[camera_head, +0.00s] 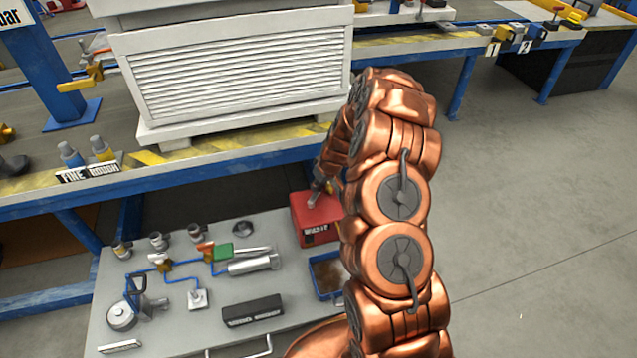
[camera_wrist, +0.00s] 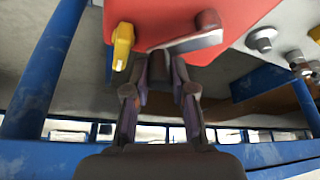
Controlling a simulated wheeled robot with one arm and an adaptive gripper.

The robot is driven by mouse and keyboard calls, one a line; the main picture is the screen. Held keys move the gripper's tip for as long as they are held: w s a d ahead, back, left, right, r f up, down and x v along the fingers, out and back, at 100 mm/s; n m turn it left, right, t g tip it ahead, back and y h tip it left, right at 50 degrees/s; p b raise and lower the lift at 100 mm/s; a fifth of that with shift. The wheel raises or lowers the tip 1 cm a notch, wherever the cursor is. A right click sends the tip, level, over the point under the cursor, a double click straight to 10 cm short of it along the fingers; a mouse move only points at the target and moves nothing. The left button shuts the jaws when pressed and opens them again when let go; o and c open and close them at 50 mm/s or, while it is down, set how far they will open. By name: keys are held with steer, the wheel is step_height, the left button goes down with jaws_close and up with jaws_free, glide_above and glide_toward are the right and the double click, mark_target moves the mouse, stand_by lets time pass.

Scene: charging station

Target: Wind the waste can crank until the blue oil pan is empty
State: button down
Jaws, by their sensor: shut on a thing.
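The red waste can (camera_head: 313,222) stands at the back right corner of the grey panel, with a dark label on its front. The wrist view shows its red body (camera_wrist: 160,20) close up, with the grey crank (camera_wrist: 190,44) on it. My gripper (camera_wrist: 166,72) is shut on the crank's handle end, which is mostly hidden between the fingers. In the head view my gripper (camera_head: 326,182) is at the can's top, partly hidden by my arm. The blue oil pan (camera_head: 318,292) sits in front of the can. Brown contents show in it; its right side is hidden by my arm.
A yellow lever (camera_wrist: 122,45) sticks out of the can beside the crank. The grey panel (camera_head: 190,335) carries blue pipes, valves and a black block (camera_head: 252,311). The blue-framed bench (camera_head: 230,150) stands close behind. Open floor (camera_head: 530,230) lies to the right.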

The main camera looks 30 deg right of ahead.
steer(key=c, duration=0.9)
jaws_free()
steer(key=shift+c, duration=0.2)
steer(key=v, duration=0.8)
